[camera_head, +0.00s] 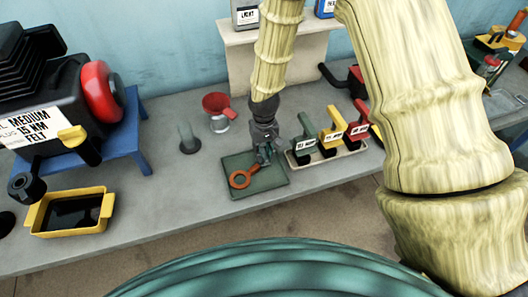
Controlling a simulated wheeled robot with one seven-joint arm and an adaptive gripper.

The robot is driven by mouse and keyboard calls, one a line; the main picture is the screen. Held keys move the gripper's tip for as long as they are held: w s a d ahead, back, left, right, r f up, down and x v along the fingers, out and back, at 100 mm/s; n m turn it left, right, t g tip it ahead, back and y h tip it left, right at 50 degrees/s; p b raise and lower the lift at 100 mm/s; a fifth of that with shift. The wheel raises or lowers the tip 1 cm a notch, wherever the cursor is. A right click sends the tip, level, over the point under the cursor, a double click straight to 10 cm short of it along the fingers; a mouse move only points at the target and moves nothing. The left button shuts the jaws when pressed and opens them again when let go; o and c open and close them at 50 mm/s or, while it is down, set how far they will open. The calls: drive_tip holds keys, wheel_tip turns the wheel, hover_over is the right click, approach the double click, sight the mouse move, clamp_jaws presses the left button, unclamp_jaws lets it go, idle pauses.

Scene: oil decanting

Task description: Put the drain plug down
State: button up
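My gripper (264,157) points down over the far right part of a green tray (272,186) on the grey bench. An orange ring-shaped piece (240,179) with a short stem lies at the tray's left; its stem runs toward my fingertips. It may be the drain plug, but I cannot tell for sure. The fingers are small and dark here, so I cannot tell whether they are open, or whether they touch or hold the piece. No other plug can be made out.
Right of the tray is a rack (330,157) of green, yellow and red handled items. A red funnel (217,103) and a grey-green peg (188,138) stand behind left. A yellow pan (103,211) of dark liquid sits before the black machine (60,95) on a blue stand (136,130).

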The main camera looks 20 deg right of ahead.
sight(264, 154)
wheel_tip(264, 154, up, 11)
drive_tip(key=b, duration=0.3)
drive_tip(key=shift+r, duration=0.2)
idle(0.4)
drive_tip(key=shift+s+f, duration=0.1)
